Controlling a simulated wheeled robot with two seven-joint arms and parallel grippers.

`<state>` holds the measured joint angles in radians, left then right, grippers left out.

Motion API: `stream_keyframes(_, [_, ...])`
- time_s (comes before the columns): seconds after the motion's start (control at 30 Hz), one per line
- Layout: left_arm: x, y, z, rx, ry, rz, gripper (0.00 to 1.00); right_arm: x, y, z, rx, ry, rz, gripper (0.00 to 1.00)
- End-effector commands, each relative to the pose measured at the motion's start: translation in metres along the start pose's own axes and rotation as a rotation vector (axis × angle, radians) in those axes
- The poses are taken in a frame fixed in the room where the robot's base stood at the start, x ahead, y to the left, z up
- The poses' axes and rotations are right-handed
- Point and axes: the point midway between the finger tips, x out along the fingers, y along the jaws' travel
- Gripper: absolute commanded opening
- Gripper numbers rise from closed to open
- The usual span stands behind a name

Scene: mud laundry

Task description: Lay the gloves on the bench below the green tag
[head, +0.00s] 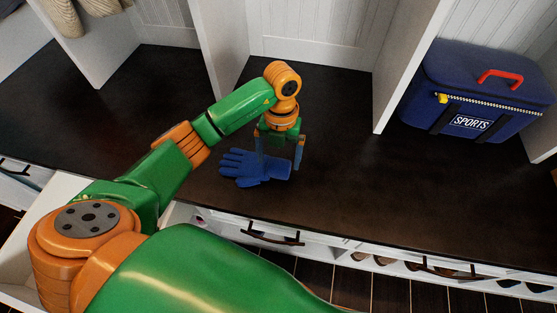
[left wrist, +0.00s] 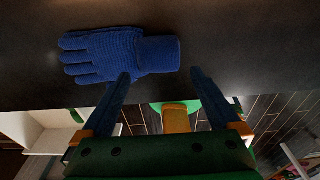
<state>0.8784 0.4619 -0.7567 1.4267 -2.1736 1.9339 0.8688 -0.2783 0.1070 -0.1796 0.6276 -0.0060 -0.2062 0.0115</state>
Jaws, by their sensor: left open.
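The blue knit gloves (head: 245,166) lie flat on the dark bench top (head: 330,140), near its front edge in the middle section. They look like one glove shape; whether a second lies beneath, I cannot tell. The fingers point left and the cuff points right. My left gripper (head: 279,165) is open and points down at the cuff end. In the left wrist view, the gloves (left wrist: 112,54) lie just beyond the open left gripper (left wrist: 160,74), with the cuff between the fingertip lines. Contact is not clear. No green tag shows. My right gripper is out of view.
A navy sports bag (head: 475,95) with a red handle stands on the bench in the right section. White upright dividers (head: 405,60) split the bench. Drawers (head: 275,232) and shoe cubbies sit below. The left section of bench top (head: 150,90) is largely clear.

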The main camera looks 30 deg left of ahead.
Motion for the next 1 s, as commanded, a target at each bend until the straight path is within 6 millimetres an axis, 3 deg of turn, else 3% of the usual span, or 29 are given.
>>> stream_keyframes(0.2, [-0.067,0.0,0.001,-0.001,-0.007,0.0,0.96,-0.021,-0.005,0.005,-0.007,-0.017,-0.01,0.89])
stream_keyframes(0.33, [-0.09,0.0,0.0,0.0,-0.004,0.0,0.96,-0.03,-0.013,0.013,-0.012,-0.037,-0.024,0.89])
stream_keyframes(0.6, [-0.097,0.0,0.0,-0.001,-0.001,0.0,0.96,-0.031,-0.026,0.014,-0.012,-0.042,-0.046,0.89])
stream_keyframes(1.0, [-0.097,0.0,0.0,0.0,-0.001,0.0,0.96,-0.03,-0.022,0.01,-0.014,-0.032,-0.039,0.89])
